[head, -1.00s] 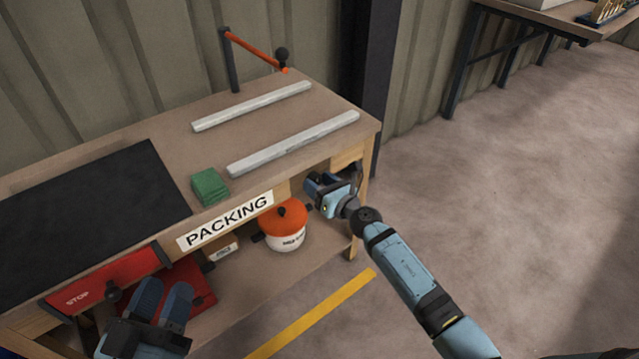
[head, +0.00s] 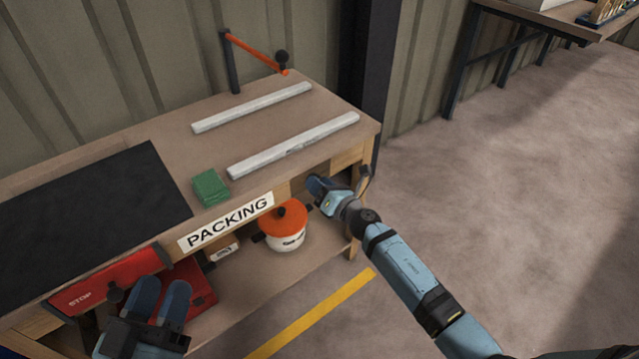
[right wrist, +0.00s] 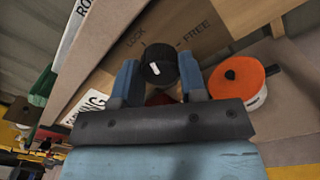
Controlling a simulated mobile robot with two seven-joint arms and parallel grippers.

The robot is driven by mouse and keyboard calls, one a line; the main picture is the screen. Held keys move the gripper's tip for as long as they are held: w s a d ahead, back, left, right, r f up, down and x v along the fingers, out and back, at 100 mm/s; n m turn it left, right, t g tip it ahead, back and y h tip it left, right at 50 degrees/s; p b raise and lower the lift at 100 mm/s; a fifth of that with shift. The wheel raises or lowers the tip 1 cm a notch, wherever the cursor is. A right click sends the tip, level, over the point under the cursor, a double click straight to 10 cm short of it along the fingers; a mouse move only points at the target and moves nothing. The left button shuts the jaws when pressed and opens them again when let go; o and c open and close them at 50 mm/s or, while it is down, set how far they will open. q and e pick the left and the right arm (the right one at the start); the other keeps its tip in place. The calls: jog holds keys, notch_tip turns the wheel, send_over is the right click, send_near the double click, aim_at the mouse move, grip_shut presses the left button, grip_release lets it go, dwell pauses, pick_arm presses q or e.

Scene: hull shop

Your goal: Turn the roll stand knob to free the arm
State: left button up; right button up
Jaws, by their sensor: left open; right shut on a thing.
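The roll stand knob (right wrist: 158,66) is black with a short white mark. It sits on a wooden panel (right wrist: 215,20) lettered LOCK and FREE; I cannot tell which word the mark points to. My right gripper (right wrist: 160,80) is shut on the knob, one finger on each side. In the head view my right gripper (head: 322,187) is at the bench's front right and hides the knob. My left gripper (head: 160,301) is open and empty at lower left.
The bench top (head: 150,130) holds two pale bars (head: 252,107), a green block (head: 210,188) and a black mat (head: 85,215). An orange-lidded pot (head: 287,236) stands below, near my right gripper. The floor at right is clear.

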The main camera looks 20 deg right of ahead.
pick_arm(q)
notch_tip(320, 180, down, 7)
jog(key=a+g+y+p, duration=0.2)
jog(key=g+y+p, duration=0.1)
jog(key=p, duration=0.1)
jog(key=shift+a+r+p, duration=0.15)
jog(key=shift+a+p, duration=0.15)
jog(key=shift+a, duration=0.05)
pick_arm(e)
jog(key=m, duration=1.4)
jog(key=shift+d+t, duration=0.1)
jog(key=shift+t, duration=0.2)
pick_arm(q)
jog(key=shift+s, duration=0.1)
jog(key=shift+r, duration=0.1)
pick_arm(e)
jog(key=o, duration=0.9)
jog(key=shift+f, duration=0.1)
